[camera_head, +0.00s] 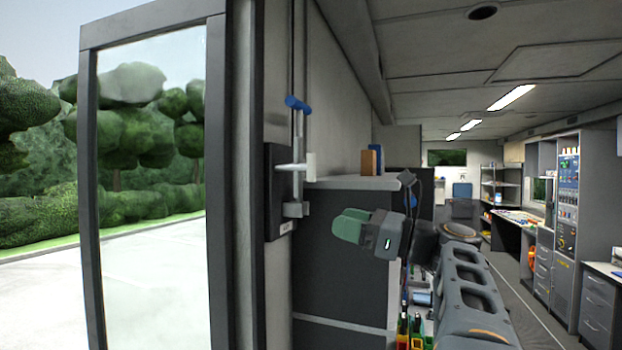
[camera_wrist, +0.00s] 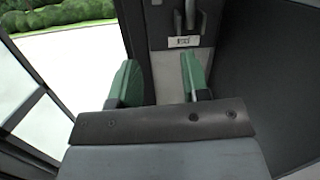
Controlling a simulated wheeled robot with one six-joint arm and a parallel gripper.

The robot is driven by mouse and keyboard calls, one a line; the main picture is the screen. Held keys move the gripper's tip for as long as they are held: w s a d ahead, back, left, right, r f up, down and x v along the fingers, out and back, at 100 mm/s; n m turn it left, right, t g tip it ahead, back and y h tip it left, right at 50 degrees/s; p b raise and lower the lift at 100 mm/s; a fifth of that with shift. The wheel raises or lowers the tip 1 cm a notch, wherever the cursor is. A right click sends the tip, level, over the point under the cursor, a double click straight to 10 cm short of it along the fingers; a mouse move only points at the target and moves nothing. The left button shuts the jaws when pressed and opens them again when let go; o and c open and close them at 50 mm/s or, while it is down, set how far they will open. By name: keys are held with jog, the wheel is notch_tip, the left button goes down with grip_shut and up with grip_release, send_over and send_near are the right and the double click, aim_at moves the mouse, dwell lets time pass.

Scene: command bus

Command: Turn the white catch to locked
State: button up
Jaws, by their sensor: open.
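The white catch (camera_head: 311,166) sits on a dark plate (camera_head: 272,212) on the wall beside the door frame, at the end of a pale horizontal bar. The lower part of the plate (camera_wrist: 182,58) with a small label shows beyond the fingers; the catch cannot be made out there.
A framed glass door (camera_head: 150,215) stands at the left, with paving and trees outside. A cabinet (camera_head: 340,262) stands right of the plate, with an orange-brown block (camera_head: 371,161) on top. The aisle (camera_head: 515,290) runs back at the right between racks and desks.

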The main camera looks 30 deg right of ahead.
jog(key=t+y, duration=0.1)
jog(key=y, duration=0.1)
send_near(315, 166)
jog(key=s+d+f, duration=0.1)
jog(key=d+f, duration=0.1)
jog(key=r, duration=0.1)
jog(key=shift+m+y, duration=0.3)
jog(key=shift+m, duration=0.1)
jog(key=p+x, duration=0.3)
jog(key=x, duration=1)
jog(key=shift+a+p, duration=0.3)
jog(key=shift+f, duration=0.1)
grip_shut()
